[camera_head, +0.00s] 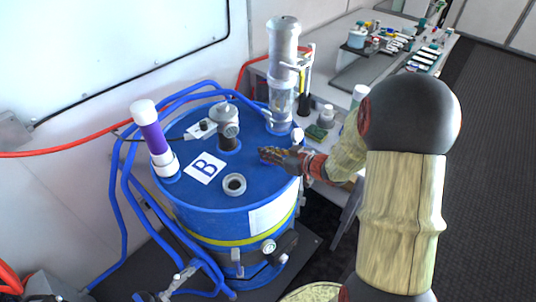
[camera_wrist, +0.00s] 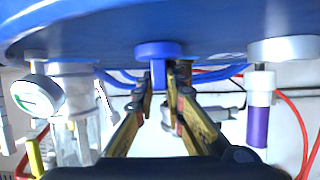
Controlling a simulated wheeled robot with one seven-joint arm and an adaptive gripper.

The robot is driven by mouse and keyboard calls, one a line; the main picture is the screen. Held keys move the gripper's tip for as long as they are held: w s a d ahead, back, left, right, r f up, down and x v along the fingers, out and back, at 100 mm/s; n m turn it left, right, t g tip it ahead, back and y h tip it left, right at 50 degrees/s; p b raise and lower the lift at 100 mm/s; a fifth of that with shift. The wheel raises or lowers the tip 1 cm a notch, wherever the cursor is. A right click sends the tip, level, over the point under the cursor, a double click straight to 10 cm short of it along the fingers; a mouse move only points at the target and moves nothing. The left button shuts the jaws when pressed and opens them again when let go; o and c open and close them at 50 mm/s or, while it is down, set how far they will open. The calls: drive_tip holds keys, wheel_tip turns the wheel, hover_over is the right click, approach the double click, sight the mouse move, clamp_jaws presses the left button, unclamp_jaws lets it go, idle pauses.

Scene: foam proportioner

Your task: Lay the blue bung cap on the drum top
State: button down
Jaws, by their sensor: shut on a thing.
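The blue drum top (camera_head: 205,208) carries a white label with a B and an open grey ring-shaped port (camera_head: 234,184) near its front. My gripper (camera_head: 268,155) is low over the right part of the drum top. In the wrist view, where the drum top (camera_wrist: 70,30) shows upside down, my gripper (camera_wrist: 159,82) is shut on the narrow stem of the blue bung cap (camera_wrist: 158,49). The cap's wide disc faces the drum top and looks very close to it; whether it touches I cannot tell. In the head view the cap is hard to tell from the blue drum.
A purple-banded tube (camera_head: 150,130) stands at the drum's left, a grey valve fitting (camera_head: 228,125) at the middle back, and a tall clear cylinder (camera_head: 283,70) at the back right. Blue hoses (camera_head: 122,190) loop around the left. A cluttered bench (camera_head: 375,70) lies behind.

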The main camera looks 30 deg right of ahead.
drive_tip(key=shift+r, duration=0.1)
drive_tip(key=c, duration=1.8)
unclamp_jaws()
drive_tip(key=shift+c, duration=0.2)
